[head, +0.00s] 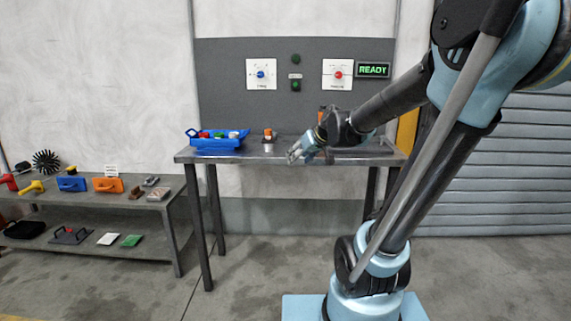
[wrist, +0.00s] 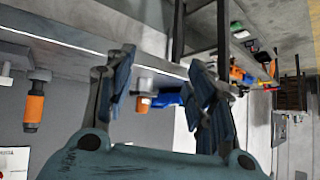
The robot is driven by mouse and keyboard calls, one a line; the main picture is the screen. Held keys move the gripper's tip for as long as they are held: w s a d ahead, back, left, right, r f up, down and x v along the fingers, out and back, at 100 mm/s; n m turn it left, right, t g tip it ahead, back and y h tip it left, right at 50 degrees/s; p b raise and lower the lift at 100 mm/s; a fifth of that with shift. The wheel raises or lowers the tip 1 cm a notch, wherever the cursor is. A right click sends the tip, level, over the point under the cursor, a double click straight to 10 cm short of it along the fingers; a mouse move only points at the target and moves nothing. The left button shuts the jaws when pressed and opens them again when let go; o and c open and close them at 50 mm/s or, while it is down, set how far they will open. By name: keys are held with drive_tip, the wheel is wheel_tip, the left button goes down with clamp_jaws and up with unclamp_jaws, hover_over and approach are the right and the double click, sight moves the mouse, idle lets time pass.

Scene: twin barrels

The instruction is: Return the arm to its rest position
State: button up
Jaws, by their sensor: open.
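My arm reaches from the right of the head view over the metal table (head: 240,155). My gripper (head: 297,152) is near the front edge of the table, at about the height of its top. In the wrist view the two fingers of my gripper (wrist: 163,78) are spread apart. Nothing shows held between them. A small orange and white thing (wrist: 143,103) and a blue tray (wrist: 168,99) show beyond the gap, apart from the fingers.
The blue tray (head: 215,145) with several small things stands at the table's left. A small orange-topped item (head: 268,134) is beside it. A grey panel (head: 225,75) with dials and a READY display (head: 374,70) stands behind. A low shelf (head: 160,195) with tools is left.

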drive_tip(key=s+d+f+m+g+h, duration=0.1)
drive_tip(key=s+d+f, duration=0.3)
drive_tip(key=s, duration=0.5)
drive_tip(key=s+d+f+m+g+h, duration=0.2)
drive_tip(key=s+d+f, duration=0.3)
drive_tip(key=s, duration=0.4)
drive_tip(key=s+d+f+m+g+h, duration=0.2)
drive_tip(key=s+d+f, duration=0.2)
drive_tip(key=s, duration=0.5)
wheel_tip(320, 180, down, 2)
drive_tip(key=shift+d+f+g, duration=0.1)
drive_tip(key=shift+d+g, duration=0.3)
drive_tip(key=shift+w+f, duration=0.15)
drive_tip(key=shift+w, duration=0.2)
